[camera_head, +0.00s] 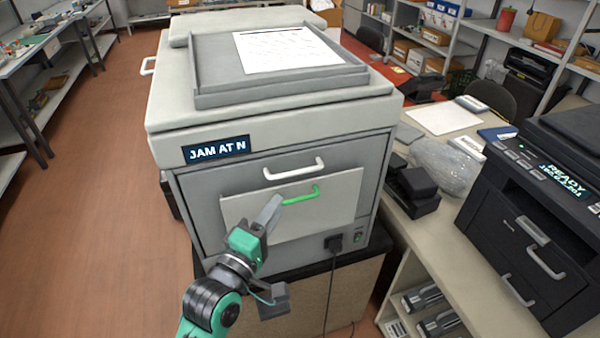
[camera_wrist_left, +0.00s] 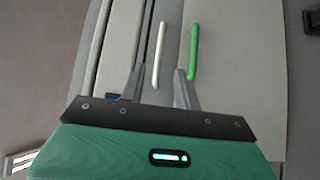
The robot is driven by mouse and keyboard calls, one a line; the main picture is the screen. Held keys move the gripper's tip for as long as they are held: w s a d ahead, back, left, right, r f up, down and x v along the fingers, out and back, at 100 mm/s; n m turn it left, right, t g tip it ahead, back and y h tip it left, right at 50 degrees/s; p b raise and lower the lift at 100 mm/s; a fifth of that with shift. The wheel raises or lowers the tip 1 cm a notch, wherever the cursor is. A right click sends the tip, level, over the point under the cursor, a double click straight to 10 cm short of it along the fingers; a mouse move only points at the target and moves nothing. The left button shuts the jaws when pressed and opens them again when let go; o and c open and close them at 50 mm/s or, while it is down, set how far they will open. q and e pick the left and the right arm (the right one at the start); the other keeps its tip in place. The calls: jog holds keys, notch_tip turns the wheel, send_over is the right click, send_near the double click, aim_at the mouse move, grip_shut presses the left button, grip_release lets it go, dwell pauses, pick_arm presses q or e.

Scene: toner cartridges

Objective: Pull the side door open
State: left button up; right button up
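A large grey printer (camera_head: 185,115) with a "JAM AT N" display stands in the middle of the head view. Its facing side has a pale door panel (camera_head: 330,210) with a green handle (camera_head: 300,196); a white handle (camera_head: 294,170) is above it. Another white handle (camera_head: 148,66) juts from its left side. My left gripper (camera_head: 272,206) is in front of the panel, by the green handle's left end. In the left wrist view its fingers (camera_wrist_left: 157,76) are apart and empty; the green handle (camera_wrist_left: 193,50) is by the right finger, contact unclear. My right gripper is out of view.
A black printer (camera_head: 530,220) showing "READY" stands on the right-hand counter (camera_head: 440,235). A plug with a hanging cord (camera_head: 333,243) is below the panel. The printer rests on a cabinet (camera_head: 300,300). The floor (camera_head: 90,200) at left is clear.

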pick_arm(q)
jog(key=p, duration=0.3)
send_near(298, 177)
jog(key=w+d+r, duration=0.4)
jog(key=r, duration=0.1)
jog(key=shift+w+d+r, duration=0.1)
jog(key=shift+w+d, duration=0.15)
grip_shut()
